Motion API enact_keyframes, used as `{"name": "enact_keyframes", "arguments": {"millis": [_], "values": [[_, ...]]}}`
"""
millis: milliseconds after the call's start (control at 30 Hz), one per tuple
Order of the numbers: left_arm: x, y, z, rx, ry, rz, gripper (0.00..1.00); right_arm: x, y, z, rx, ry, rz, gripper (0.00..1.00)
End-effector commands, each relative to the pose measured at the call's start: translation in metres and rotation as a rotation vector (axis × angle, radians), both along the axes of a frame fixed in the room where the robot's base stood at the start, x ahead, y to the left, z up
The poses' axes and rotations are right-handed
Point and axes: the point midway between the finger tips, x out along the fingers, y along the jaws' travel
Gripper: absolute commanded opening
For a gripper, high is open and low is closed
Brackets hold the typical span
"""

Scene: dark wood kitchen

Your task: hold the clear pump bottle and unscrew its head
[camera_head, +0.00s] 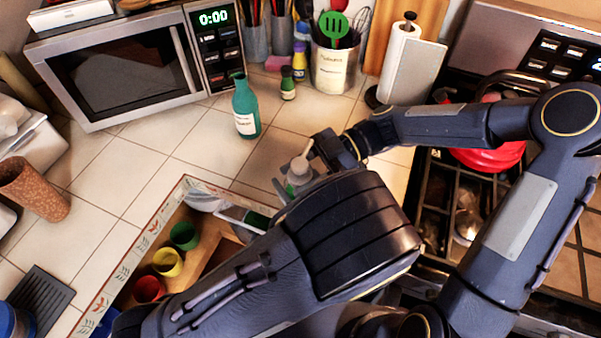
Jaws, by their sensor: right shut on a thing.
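The clear pump bottle (295,188) stands near the middle, with a pale pump head (301,163) on top and green showing in its body. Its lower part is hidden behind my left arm. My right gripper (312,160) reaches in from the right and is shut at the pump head. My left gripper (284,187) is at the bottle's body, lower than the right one. Its wrist and forearm hide most of its jaws, so I cannot tell whether it is open or shut.
A teal bottle (246,108) and a small green bottle (288,84) stand behind on the tiled counter (150,150). A microwave (130,62) is at back left. An open drawer with coloured cups (167,262) is at lower left. The stove with a red pot (487,152) is right.

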Motion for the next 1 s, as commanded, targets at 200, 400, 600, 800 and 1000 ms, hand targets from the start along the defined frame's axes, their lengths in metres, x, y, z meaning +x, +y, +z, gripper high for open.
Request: {"name": "enact_keyframes", "arguments": {"millis": [200, 400, 600, 800, 1000], "values": [[0.000, -0.001, 0.000, -0.002, -0.001, -0.002, 0.33, 0.002, 0.004, -0.001, 0.005, -0.005, 0.384, 0.18], [0.000, -0.001, 0.000, -0.001, 0.000, -0.003, 0.33, 0.000, 0.001, 0.003, 0.002, -0.003, 0.358, 0.18], [0.000, -0.001, 0.000, -0.001, 0.000, -0.003, 0.33, 0.000, 0.001, 0.012, 0.003, -0.004, 0.357, 0.17], [0.000, -0.001, 0.000, -0.001, 0.000, -0.002, 0.33, 0.000, 0.000, 0.022, 0.002, -0.004, 0.356, 0.17], [0.000, 0.000, 0.000, -0.001, -0.001, -0.001, 0.33, 0.001, 0.001, 0.032, 0.003, -0.004, 0.355, 0.17]]}}
